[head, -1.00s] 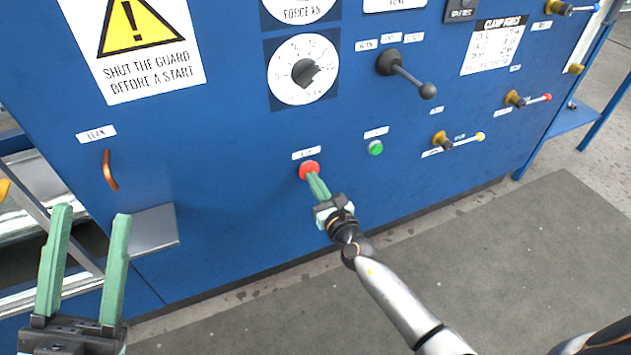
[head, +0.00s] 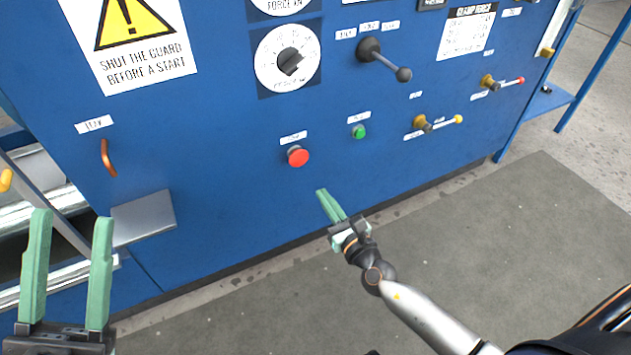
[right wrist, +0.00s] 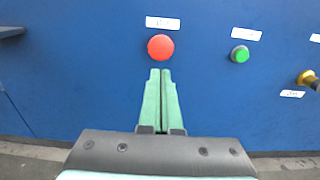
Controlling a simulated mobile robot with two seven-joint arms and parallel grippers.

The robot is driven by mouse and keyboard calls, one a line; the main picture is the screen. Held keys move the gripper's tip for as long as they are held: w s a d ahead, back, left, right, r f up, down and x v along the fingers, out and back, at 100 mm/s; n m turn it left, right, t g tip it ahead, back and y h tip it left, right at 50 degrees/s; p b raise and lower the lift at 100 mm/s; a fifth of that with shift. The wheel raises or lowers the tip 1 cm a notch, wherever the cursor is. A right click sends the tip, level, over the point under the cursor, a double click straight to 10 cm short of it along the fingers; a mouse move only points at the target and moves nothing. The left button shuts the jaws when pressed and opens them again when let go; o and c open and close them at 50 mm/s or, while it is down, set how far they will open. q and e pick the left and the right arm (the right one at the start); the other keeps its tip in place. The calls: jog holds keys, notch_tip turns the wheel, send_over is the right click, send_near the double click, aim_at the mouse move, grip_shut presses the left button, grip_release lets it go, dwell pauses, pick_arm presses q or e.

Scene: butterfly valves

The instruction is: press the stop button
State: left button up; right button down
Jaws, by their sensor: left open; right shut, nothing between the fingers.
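The red stop button (head: 298,156) sits on the blue panel under a small white label. It also shows in the right wrist view (right wrist: 160,47), just beyond the fingertips. My right gripper (head: 323,192) is shut and empty, its green fingers together. It is below and slightly right of the button in the head view, apart from it. The same fingers show in the right wrist view (right wrist: 160,72), pointing at the panel. My left gripper (head: 72,215) is open and empty at the lower left, away from the button.
A green button (head: 359,132) is to the right of the red one. A black-knobbed lever (head: 402,74), a dial (head: 288,57) and yellow valve handles (head: 422,123) are on the panel. A copper handle (head: 108,158) and a grey shelf (head: 143,217) are at left.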

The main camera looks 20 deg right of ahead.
jog(key=shift+s, duration=0.95)
